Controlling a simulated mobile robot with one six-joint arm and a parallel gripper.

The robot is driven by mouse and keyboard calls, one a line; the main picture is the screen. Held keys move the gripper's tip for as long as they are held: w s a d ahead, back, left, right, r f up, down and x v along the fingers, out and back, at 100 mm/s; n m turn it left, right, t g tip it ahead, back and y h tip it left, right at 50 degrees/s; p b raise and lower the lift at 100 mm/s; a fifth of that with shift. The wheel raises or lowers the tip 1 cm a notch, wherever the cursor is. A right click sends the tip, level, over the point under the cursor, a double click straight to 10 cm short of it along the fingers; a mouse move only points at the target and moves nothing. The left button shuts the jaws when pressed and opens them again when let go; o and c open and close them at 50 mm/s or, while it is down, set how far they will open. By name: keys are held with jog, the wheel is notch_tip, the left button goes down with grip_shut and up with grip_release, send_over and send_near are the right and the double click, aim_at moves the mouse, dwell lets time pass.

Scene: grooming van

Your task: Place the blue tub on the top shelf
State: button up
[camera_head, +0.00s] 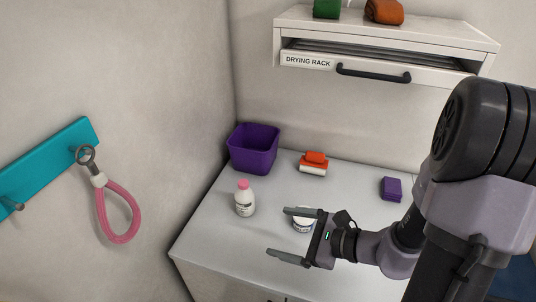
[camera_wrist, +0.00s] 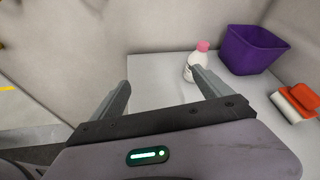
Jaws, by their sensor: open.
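My gripper (camera_head: 277,231) is open and empty above the counter, its fingers pointing left; it also shows in the wrist view (camera_wrist: 159,77). A small round white tub with a bluish label (camera_head: 303,224) stands on the counter, partly hidden behind my gripper. No plainly blue tub shows; a purple square bin (camera_head: 253,150) stands in the back left corner of the counter and also shows in the wrist view (camera_wrist: 253,52).
A white bottle with a pink cap (camera_head: 245,200) stands left of my gripper. An orange-and-white brush or block (camera_head: 314,163) and a purple block (camera_head: 391,188) lie farther back. Green (camera_head: 327,8) and orange (camera_head: 384,11) items occupy the rack's top. A pink loop (camera_head: 120,217) hangs left.

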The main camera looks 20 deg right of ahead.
jog(key=d+f+m+t+h, duration=0.3)
jog(key=d+m, duration=0.2)
jog(key=d, duration=0.2)
jog(key=m+h, duration=0.4)
jog(key=m, duration=0.1)
send_near(310, 222)
jog(key=shift+s+d+f+t, duration=0.1)
jog(key=shift+s+f+t, duration=0.1)
jog(key=shift+f+t, duration=0.25)
jog(key=b+x, duration=0.3)
jog(key=x, duration=0.7)
jog(key=shift+w, duration=0.2)
jog(key=b+x, duration=0.2)
jog(key=x, duration=0.4)
jog(key=shift+w+f, duration=0.1)
jog(key=shift+w, duration=0.1)
